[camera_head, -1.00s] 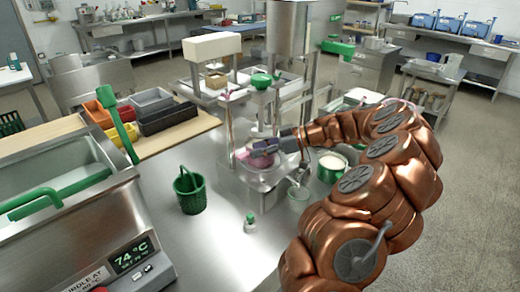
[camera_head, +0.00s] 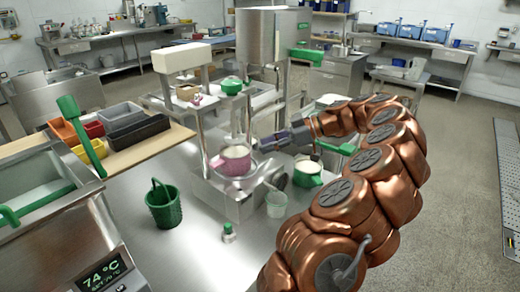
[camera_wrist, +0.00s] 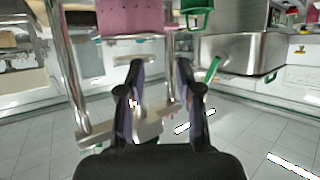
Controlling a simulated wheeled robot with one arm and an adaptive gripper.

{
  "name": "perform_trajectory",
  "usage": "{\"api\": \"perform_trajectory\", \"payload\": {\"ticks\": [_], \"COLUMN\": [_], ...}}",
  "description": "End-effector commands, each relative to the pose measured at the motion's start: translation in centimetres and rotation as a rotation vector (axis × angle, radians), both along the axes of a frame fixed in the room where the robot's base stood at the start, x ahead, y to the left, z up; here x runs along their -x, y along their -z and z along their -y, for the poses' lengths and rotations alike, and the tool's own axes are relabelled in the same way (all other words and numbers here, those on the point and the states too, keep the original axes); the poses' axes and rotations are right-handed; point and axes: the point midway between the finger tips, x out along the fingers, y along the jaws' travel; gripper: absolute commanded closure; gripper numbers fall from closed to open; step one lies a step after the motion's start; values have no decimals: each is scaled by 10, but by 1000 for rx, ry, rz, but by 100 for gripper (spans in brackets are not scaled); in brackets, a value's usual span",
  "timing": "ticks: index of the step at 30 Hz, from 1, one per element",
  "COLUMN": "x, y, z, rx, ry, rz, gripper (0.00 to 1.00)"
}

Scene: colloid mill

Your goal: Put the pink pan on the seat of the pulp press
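The pink pan (camera_head: 233,162), with pale contents, stands upright at the metal pulp press (camera_head: 221,125). It appears to rest on the press's low metal seat (camera_head: 237,209), among the posts; the exact contact under it is hidden. My gripper (camera_head: 258,147) is just right of the pan, and no hold on it shows. In the wrist view the pan (camera_wrist: 133,17) is cut off at the top edge, beyond the fingertips. My gripper's two dark fingers (camera_wrist: 160,66) are spread with nothing between them.
A green pot (camera_head: 307,174) and a clear beaker (camera_head: 276,204) stand right of the press. A green basket (camera_head: 163,206) and a small green-capped bottle (camera_head: 228,232) stand in front. A green pan (camera_head: 231,86) is higher up. Bare steel table shows at the front.

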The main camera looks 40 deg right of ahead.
Motion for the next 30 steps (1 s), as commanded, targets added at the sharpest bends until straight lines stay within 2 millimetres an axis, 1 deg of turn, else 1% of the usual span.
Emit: {"api": "perform_trajectory", "payload": {"ticks": [4,10,12,14,17,18,20,21,22,23,24,26,27,29,30], "x": [4,5,2,-3,-13,-15,-17,-16,-14,-12,-6,4,12,26,36], "y": [-2,-4,-6,-10,-24,-27,-34,-36,-37,-38,-38,-36,-34,-29,-25], "z": [5,4,-4,-19,-64,-88,-125,-150,-168,-184,-207,-238,-257,-282,-298], "rx": [2,1,-3,-10,-20,-26,-22,-18,-12,-4,10,33,52,87,110], "ry": [3,0,-11,-34,-90,-119,-153,-174,-184,-194,-206,-215,-217,-206,-197], "rz": [0,-1,-11,-34,-104,-148,-221,-273,-313,-351,-406,-487,-540,-617,-670], "gripper": [65,65,65,65,65,65,65,65,65,65,65,65,65,65,65]}}
